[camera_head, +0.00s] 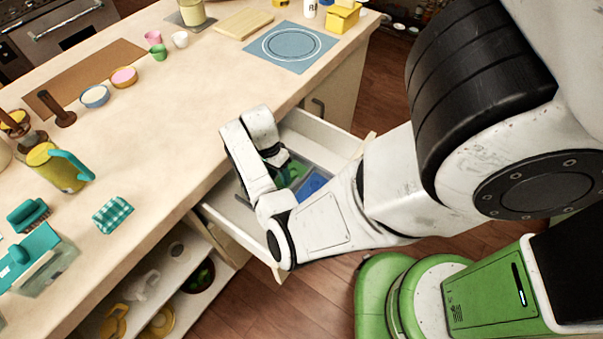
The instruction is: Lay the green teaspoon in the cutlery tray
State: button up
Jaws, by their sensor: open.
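The pulled-out drawer (322,131) holds what looks like the cutlery tray, with a grey rim and a blue part (312,184) showing. Green shapes (293,172) lie beside the blue part, under my gripper. I cannot tell whether one of them is the green teaspoon, and no teaspoon is clear elsewhere. My gripper (278,160) is over the drawer, dark and partly hidden by my white wrist and forearm. It is open. Its fingertips are too small and shaded to tell whether they touch anything.
The counter (180,110) runs along the left and above the drawer. A blue plate mat (290,47), a yellow box (342,17), bowls (95,96), a yellow jug (58,167) and a checked cloth (113,214) stand on it. Open shelves (165,285) are below; wooden floor is at right.

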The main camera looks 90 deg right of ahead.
jog(key=s+a+r+p, duration=0.3)
jog(key=s+a+r, duration=0.4)
jog(key=s+r, duration=0.4)
jog(key=shift+s+r, duration=0.3)
jog(key=shift+s, duration=0.25)
jog(key=shift+a, duration=0.1)
